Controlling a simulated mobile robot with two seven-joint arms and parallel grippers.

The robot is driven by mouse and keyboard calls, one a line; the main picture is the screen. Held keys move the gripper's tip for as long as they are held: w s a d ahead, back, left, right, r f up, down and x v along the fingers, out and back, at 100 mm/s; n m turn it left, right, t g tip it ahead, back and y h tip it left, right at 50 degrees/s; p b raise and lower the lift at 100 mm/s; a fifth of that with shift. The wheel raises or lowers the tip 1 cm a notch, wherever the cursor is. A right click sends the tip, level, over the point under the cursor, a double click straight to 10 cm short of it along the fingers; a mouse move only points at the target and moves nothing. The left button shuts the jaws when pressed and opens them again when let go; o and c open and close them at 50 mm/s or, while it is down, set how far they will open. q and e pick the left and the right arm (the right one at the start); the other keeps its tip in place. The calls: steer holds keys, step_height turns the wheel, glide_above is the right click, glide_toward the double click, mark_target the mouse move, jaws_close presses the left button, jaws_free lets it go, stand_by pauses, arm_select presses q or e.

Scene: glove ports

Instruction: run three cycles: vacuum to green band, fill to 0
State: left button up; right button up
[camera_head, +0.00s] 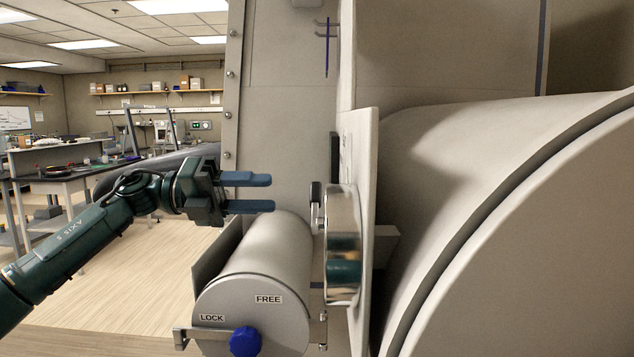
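My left gripper (271,193) is open and empty, its two blue fingers pointing right, one above the other. In the picture it is just above a small pale cylinder (270,255) and left of a white panel (362,190). A round chrome-sided housing (343,225), likely a gauge, sits on the panel nearly edge-on, so no dial, green band or 0 can be read. A dark-tipped lever or knob (316,195) sticks out beside it, apart from the fingers. A teal patch in the chrome looks like a reflection. My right gripper is not in view.
The small cylinder's round door has FREE (268,299) and LOCK (212,318) labels, a blue knob (245,341) and a bar across it. A large pale curved body (500,190) fills the right. Wooden floor (130,265) is open at left; lab benches stand behind.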

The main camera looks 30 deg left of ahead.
mark_target(316, 193)
arm_select(q)
steer(key=shift+p+x, duration=2.7)
steer(key=shift+x, duration=2.05)
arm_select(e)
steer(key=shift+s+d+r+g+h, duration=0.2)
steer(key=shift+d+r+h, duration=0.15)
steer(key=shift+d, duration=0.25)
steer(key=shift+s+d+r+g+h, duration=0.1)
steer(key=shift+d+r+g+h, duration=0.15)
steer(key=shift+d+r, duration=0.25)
arm_select(q)
steer(key=shift+s, duration=0.1)
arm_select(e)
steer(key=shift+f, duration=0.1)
arm_select(q)
steer(key=shift+c, duration=0.4)
steer(key=c, duration=0.8)
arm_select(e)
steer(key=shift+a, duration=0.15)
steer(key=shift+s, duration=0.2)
